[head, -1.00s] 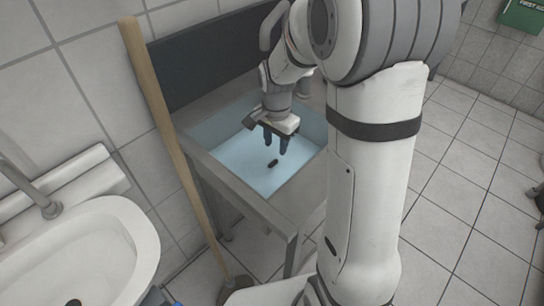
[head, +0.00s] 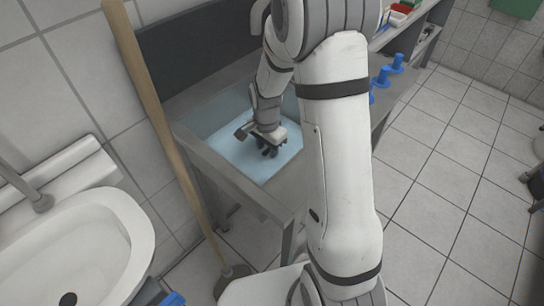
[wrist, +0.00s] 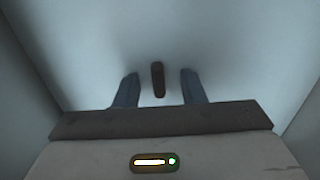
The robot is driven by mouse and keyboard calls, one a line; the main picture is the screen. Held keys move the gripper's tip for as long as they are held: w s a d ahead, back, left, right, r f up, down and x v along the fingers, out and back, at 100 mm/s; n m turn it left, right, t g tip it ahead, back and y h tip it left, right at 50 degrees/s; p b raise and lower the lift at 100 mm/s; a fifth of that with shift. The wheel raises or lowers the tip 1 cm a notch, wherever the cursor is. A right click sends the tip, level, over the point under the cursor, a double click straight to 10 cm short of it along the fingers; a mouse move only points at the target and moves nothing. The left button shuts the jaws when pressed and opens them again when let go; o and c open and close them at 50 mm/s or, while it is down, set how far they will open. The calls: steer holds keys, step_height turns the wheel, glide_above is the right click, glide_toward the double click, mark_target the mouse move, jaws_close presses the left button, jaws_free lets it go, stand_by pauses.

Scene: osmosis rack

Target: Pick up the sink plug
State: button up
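The sink plug (wrist: 157,80) is a small dark, elongated piece on the pale blue floor of the metal basin. In the wrist view it lies between my two fingers, apart from both, with its far end slightly beyond the fingertips. My gripper (head: 268,151) is down inside the basin (head: 240,141), open and empty. It also shows in the wrist view (wrist: 159,74), with one finger on each side of the plug. In the head view I cannot make out the plug, as the gripper covers that spot.
The basin walls rise close around my gripper. A wooden pole (head: 150,98) leans at the basin's left. A white washbasin (head: 115,240) stands at lower left. Blue pegs (head: 382,77) and a shelf with coloured items (head: 402,12) are at the right.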

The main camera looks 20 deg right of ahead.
steer(key=shift+c, duration=0.4)
jaws_close()
steer(key=shift+r, duration=0.1)
